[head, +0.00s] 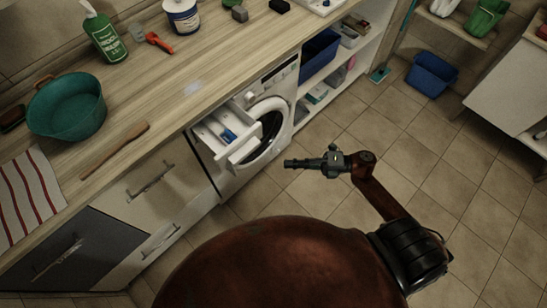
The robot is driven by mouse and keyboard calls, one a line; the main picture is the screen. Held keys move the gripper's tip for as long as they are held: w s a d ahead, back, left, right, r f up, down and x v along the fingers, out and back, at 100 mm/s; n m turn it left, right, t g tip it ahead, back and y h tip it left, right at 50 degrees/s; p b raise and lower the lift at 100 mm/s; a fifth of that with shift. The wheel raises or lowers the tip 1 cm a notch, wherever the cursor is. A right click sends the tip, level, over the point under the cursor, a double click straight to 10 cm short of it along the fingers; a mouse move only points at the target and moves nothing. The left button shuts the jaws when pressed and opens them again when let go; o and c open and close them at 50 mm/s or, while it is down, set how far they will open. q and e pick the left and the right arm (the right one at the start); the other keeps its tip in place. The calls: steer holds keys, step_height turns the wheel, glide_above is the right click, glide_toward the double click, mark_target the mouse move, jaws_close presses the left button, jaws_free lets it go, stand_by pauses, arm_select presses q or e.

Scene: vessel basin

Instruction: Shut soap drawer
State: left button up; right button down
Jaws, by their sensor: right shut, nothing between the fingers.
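The soap drawer (218,134) is white and stands pulled out from the upper left front of the white washing machine (236,180). A small blue part shows inside it. The machine's round door (251,155) is below and to the right of the drawer, partly hidden by it. My right gripper (290,163) is shut and empty. It points left, to the right of the drawer and apart from it, in front of the machine. My left gripper is not in view.
The wooden counter (205,60) above holds a teal basin (66,107), a wooden stick (115,150), a green bottle (103,34) and a white tub (182,16). Shelves with a blue bin (319,54) stand right of the machine. The tiled floor (330,210) is clear.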

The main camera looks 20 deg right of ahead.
steer(key=x, duration=0.3)
steer(key=w+x, duration=0.1)
steer(key=x, duration=0.3)
steer(key=w+d+x, duration=0.1)
steer(key=x, duration=0.3)
steer(key=shift+a+f, duration=0.1)
steer(key=shift+a, duration=0.05)
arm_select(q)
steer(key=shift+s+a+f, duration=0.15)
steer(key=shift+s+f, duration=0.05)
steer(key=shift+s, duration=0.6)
arm_select(e)
steer(key=shift+w+a, duration=0.2)
steer(key=shift+w, duration=0.35)
